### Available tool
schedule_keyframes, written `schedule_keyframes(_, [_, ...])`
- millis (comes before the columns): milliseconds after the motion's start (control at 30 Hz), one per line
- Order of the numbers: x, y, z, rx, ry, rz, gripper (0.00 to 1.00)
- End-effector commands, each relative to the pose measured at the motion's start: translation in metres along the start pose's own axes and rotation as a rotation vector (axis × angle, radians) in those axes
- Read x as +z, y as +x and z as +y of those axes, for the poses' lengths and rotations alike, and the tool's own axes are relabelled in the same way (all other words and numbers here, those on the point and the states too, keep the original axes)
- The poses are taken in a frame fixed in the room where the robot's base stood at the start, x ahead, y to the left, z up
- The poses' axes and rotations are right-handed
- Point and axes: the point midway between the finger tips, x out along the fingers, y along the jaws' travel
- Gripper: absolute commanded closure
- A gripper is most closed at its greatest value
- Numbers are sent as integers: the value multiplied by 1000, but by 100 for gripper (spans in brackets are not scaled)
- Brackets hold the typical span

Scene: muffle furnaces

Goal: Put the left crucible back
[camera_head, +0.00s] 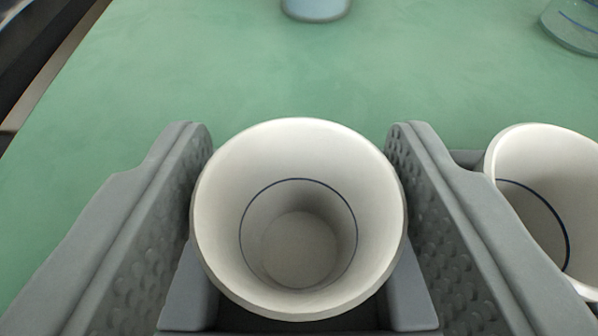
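A white crucible (300,145) with a thin dark blue ring inside stands upright between the two grey dimpled fingers of my gripper (300,200). It appears empty. A finger lies close along each side of it, and no clear gap shows. The rim hides where the fingers and the lower wall meet, so I cannot tell whether they press on it. A second, similar white crucible (550,155) is at the right edge, outside my right finger and partly cut off by the frame.
A grey block (189,290) shows below the front crucible. The green tabletop (270,75) ahead is mostly clear. A pale bluish vessel (316,8) is at the top edge, and a clear glass vessel (572,28) is at the top right. A dark table edge runs along the upper left.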

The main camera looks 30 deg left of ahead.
Motion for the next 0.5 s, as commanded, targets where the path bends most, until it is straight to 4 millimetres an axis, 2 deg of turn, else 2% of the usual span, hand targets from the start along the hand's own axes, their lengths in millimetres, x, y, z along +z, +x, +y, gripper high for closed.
schedule_keyframes(133, [-4,-2,0,0,-1,1,48])
schedule_keyframes(233, [-3,-10,0,0,0,0,48])
schedule_keyframes(500, [-3,-53,0,1,0,1,48])
